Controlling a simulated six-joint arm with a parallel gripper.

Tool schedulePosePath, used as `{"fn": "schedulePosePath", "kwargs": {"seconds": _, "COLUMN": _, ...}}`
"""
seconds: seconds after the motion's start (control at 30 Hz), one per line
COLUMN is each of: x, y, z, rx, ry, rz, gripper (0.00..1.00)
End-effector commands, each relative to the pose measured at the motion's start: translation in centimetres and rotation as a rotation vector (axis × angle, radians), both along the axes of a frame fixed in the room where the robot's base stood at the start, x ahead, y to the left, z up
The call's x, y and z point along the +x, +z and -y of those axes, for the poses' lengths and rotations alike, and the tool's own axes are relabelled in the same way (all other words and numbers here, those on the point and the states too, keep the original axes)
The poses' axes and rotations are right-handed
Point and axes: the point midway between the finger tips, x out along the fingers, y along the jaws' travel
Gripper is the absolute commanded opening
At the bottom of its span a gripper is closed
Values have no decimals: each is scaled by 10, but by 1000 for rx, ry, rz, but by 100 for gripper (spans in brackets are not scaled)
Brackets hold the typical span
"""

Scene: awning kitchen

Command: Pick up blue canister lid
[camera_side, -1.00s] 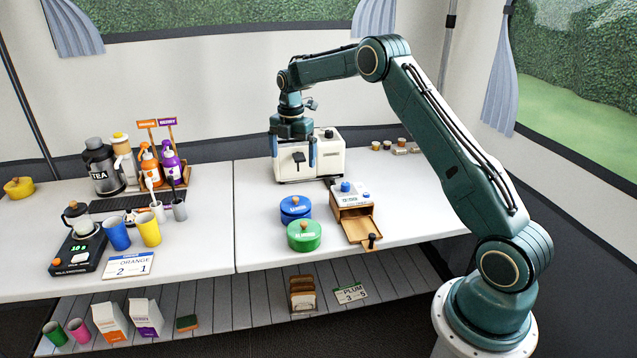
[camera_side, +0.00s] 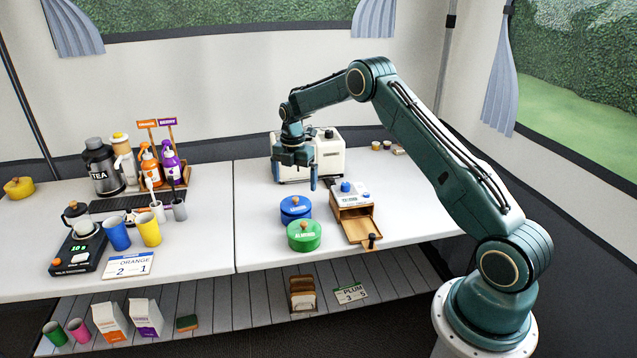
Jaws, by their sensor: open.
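The blue canister (camera_side: 294,216) stands on the right-hand table, and its blue lid (camera_side: 295,204) with a small knob and a pale label is on top. My gripper (camera_side: 295,179) is open and empty above and just behind the lid, pointing down with its fingers spread. It is apart from the lid. The exact gap between fingertips and lid is hard to judge from this angle.
A green-lidded canister (camera_side: 304,235) stands close in front of the blue one. To the right is a small wooden box with an open drawer (camera_side: 357,226). A white toaster-like machine (camera_side: 329,156) stands behind my gripper.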

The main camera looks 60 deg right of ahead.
Motion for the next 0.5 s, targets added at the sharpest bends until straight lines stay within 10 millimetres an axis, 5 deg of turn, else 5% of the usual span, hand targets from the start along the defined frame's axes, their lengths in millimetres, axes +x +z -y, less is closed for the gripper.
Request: {"fn": "schedulePosePath", "kwargs": {"seconds": 0.5, "x": 0, "y": -20, "z": 0, "rx": 0, "ry": 0, "rz": 0, "gripper": 100}}
